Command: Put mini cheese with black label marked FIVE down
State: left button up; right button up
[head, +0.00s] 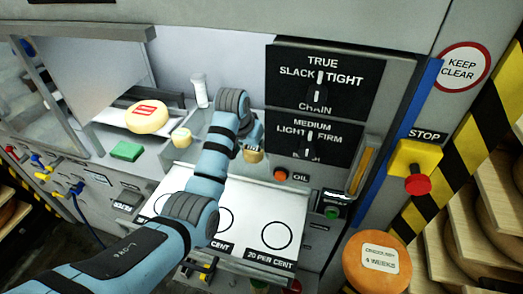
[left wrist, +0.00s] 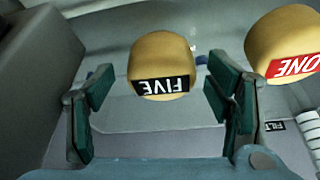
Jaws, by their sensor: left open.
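In the left wrist view a small yellow mini cheese with a black label marked FIVE (left wrist: 162,62) sits between and just beyond the fingertips of my left gripper (left wrist: 158,88). The label reads upside down. Gaps show on both sides, so the open fingers do not touch the cheese. In the head view a small cheese (head: 252,156), seemingly the same one, shows just below my left gripper (head: 250,140). My own arm covers part of the area around it. My right gripper is not in view.
A cheese with a red ONE label (left wrist: 280,47) is close to the right finger. A red-labelled cheese (head: 147,117), a small cheese (head: 181,138) and a green block (head: 126,151) stand left. A white panel with circles (head: 276,236) lies in front; a control panel (head: 325,80) rises behind.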

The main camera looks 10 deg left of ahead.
pick_arm(q)
jog(key=shift+f, duration=0.1)
jog(key=shift+a, duration=0.1)
jog(key=c, duration=1.4)
